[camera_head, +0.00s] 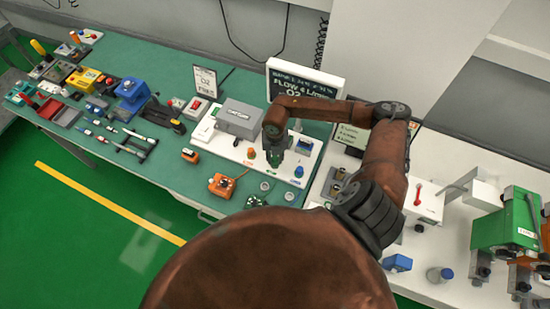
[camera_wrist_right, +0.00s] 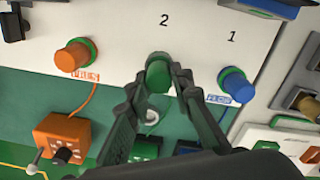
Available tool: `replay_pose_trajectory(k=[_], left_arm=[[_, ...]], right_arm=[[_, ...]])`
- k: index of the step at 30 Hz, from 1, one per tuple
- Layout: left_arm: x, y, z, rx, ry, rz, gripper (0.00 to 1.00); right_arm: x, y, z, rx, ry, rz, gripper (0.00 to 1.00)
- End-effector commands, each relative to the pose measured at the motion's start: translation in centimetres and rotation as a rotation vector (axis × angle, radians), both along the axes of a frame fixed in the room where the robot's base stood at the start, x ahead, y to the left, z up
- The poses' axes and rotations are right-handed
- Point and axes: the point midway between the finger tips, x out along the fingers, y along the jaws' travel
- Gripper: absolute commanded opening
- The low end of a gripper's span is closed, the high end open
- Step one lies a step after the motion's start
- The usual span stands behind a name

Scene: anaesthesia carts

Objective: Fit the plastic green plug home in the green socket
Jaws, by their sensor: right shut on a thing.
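My right gripper (camera_head: 275,150) reaches down over the white panel on the green bench. In the right wrist view, its two dark fingers (camera_wrist_right: 158,88) are shut on the green plug (camera_wrist_right: 158,72), which shows as a rounded green end between the fingertips. The plug also shows below the gripper in the head view (camera_head: 274,160). It is in front of the white panel (camera_wrist_right: 200,30), below the printed number 2. I cannot make out the green socket; the plug and fingers may cover it. I cannot tell whether the plug touches the panel. My left gripper is not in view.
An orange plug (camera_wrist_right: 76,56) marked PRES sits left of the fingers and a blue one (camera_wrist_right: 233,82) marked FLOW sits right. An orange box (camera_head: 222,184) stands in front of the panel. A grey box (camera_head: 239,119) and a screen (camera_head: 303,85) stand behind.

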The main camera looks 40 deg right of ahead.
Motion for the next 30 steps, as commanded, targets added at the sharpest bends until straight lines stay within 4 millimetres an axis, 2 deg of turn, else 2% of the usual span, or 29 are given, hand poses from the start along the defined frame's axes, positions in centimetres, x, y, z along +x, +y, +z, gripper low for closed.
replay_pose_trajectory(k=[16, 17, 25, 30], left_arm=[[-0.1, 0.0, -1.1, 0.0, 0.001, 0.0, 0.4], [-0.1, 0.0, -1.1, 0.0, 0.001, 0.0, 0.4], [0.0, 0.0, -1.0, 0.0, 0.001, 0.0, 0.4], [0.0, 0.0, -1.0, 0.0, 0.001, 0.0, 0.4]], right_arm=[[0.0, 0.0, -1.4, 0.001, 0.001, 0.0, 0.0], [0.0, 0.0, -1.4, 0.001, 0.001, 0.0, 0.21], [0.0, 0.0, -1.3, 0.0, 0.0, 0.0, 0.4], [0.0, 0.0, -1.3, 0.0, 0.0, 0.0, 0.41]])
